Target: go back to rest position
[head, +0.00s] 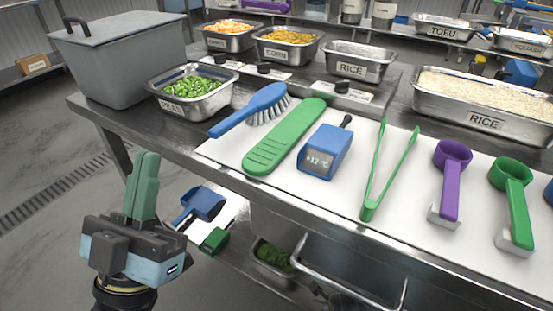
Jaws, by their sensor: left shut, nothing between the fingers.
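My left gripper (145,185) shows at the lower left, in front of the table's left end and clear of it. Its green fingers are together, pointing up, with nothing between them. It is apart from every object on the table. My right gripper is not in view.
The steel table (180,148) carries a brush (245,110), green spatula (285,137), thermometer (325,152), tongs (378,182), purple scoop (450,190) and green scoop (515,205). Food trays, including the large rice tray (470,118), stand behind. A grey bin (140,65) stands at the left. The left floor is open.

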